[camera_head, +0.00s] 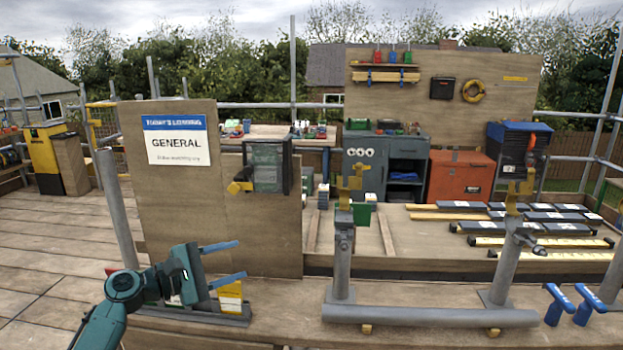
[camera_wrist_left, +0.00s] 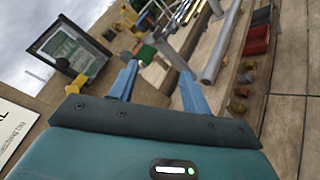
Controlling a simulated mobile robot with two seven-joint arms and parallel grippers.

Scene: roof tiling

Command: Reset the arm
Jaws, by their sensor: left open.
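My left arm comes in from the lower left in the head view. Its teal left gripper (camera_head: 234,263) has two blue fingers spread apart, with nothing between them. It is in front of the lower part of the wooden board, above the near ledge. In the left wrist view the same gripper (camera_wrist_left: 158,85) shows its blue fingers apart and empty, with grey pipes beyond. My right gripper is not in view.
The wooden board (camera_head: 262,225) with a "GENERAL" sign (camera_head: 177,139) stands close to my left gripper. A yellow-labelled item (camera_head: 230,297) lies on the ledge below it. Grey pipe stand (camera_head: 430,316) and blue-handled tools (camera_head: 560,303) are to the right. Roof tiles (camera_head: 540,227) lie behind.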

